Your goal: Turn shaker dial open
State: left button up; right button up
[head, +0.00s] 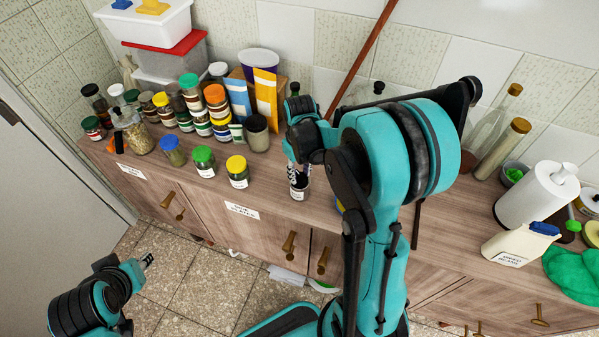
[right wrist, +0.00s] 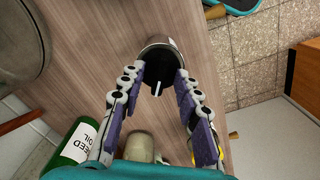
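The shaker stands upright on the wooden counter, its labelled lower body (head: 299,194) showing below my right gripper (head: 297,172) in the head view. In the right wrist view its black top with a small pale pointer (right wrist: 157,88) lies between the two fingers of my right gripper (right wrist: 157,78). The fingers are spread, one on each side of the top; I cannot tell whether they touch it. My left gripper (head: 147,261) is low at the left, in front of the counter and far from the shaker. Its finger opening is too small to tell.
Several spice jars (head: 204,161) stand on the counter to the left, with stacked boxes (head: 175,62) behind.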

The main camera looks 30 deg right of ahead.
grip_shut()
jog(key=m, duration=0.5)
jog(key=shift+m, duration=0.3)
jog(key=m, duration=0.4)
jog(key=shift+m+b, duration=0.4)
dwell(1.0)
